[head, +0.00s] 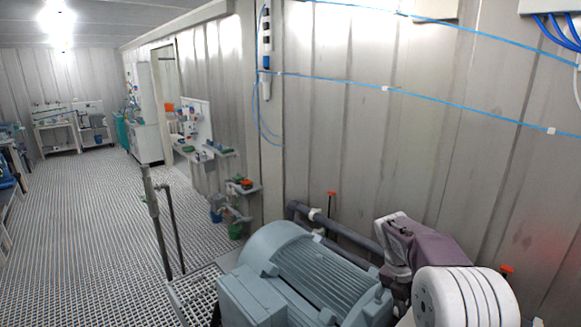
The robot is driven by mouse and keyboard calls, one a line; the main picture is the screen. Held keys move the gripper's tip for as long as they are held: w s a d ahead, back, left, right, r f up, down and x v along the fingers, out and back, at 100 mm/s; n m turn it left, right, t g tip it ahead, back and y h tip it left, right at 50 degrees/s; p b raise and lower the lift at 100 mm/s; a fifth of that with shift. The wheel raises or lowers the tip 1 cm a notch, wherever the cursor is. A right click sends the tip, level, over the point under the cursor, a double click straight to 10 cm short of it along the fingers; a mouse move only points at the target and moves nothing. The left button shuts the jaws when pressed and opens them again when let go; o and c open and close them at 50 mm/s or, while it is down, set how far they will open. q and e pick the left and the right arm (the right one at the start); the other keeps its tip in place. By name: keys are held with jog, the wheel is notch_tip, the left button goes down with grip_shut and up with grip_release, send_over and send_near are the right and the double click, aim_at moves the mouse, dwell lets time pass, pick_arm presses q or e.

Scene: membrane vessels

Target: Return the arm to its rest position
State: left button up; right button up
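One of my arms (465,297) shows at the lower right, as white rounded joint covers and a purple-grey link. It stands just right of a large blue-grey motor (245,300) and covers part of what is behind it. I cannot tell whether the arm touches the motor or the pipe. Neither of my grippers is in the head view, so I cannot see their fingers or whether they hold anything.
A dark pipe (348,233) runs behind the motor along the metal wall (420,150). Small red-topped valves (332,194) stand near it. A grey railing post (153,215) rises left of the motor. The grated floor (85,220) is open at left, with benches (55,135) far back.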

jog(key=s+a+f+m+t+y, duration=0.1)
jog(key=s+a+f+m, duration=0.4)
jog(key=m, duration=0.8)
jog(key=s+a+f+m+t+y, duration=0.1)
jog(key=s+a+f+m+y, duration=0.2)
jog(key=s+a+m, duration=0.6)
notch_tip(320, 180, down, 2)
jog(key=s+m, duration=0.2)
jog(key=m, duration=0.2)
jog(key=shift+a+f, duration=0.15)
jog(key=shift+a, duration=0.15)
